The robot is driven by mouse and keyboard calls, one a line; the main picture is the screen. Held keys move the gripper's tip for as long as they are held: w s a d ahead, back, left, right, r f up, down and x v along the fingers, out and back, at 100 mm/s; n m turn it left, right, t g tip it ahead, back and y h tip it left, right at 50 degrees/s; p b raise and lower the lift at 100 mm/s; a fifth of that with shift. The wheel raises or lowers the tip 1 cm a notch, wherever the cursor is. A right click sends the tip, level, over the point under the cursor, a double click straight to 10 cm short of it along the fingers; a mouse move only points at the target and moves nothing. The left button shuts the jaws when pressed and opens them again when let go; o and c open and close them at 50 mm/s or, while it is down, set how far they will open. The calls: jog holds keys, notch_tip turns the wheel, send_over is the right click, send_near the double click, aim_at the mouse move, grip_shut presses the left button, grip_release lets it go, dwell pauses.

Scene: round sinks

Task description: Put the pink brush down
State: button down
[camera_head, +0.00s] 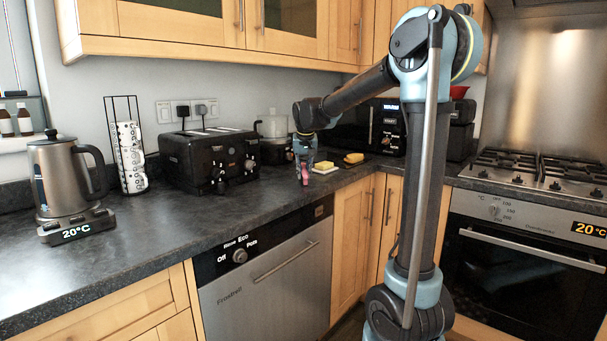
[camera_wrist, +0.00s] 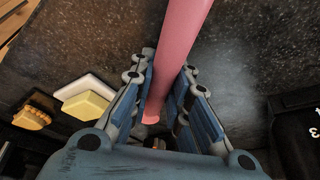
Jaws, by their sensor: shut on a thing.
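My gripper (camera_head: 305,150) points down over the dark counter (camera_head: 120,266), near its front edge and right of the toaster. It is shut on the pink brush (camera_head: 305,174), which hangs below the fingers close to the counter top. I cannot tell whether the brush touches the counter. In the wrist view, the pink handle (camera_wrist: 180,45) runs between the two blue-grey fingers of my gripper (camera_wrist: 166,105) and out past the top edge. The rest of the brush is out of that view or hidden by the fingers.
The black toaster (camera_head: 209,160) stands left, a kettle (camera_head: 65,180) far left. The counter's front left is clear.

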jog(key=shift+f, duration=0.2)
jog(key=c, duration=1.5)
grip_release()
jog(key=shift+c, duration=0.2)
jog(key=shift+r, duration=0.15)
jog(key=v, duration=1.2)
jog(key=s+d+f, duration=0.5)
jog(key=s+d, duration=0.4)
jog(key=d, duration=0.1)
jog(key=s+d+f, duration=0.4)
jog(key=s+f, duration=0.4)
jog(key=s, duration=0.1)
jog(key=s+d+f+g, duration=0.1)
jog(key=s+d+f, duration=0.3)
jog(key=s+f, duration=0.4)
jog(key=s+d+f+m+g, duration=0.1)
jog(key=s+d+f, duration=0.4)
jog(key=s+f, duration=0.4)
jog(key=shift+s+h, duration=0.3)
jog(key=shift+s, duration=0.1)
jog(key=shift+d, duration=0.1)
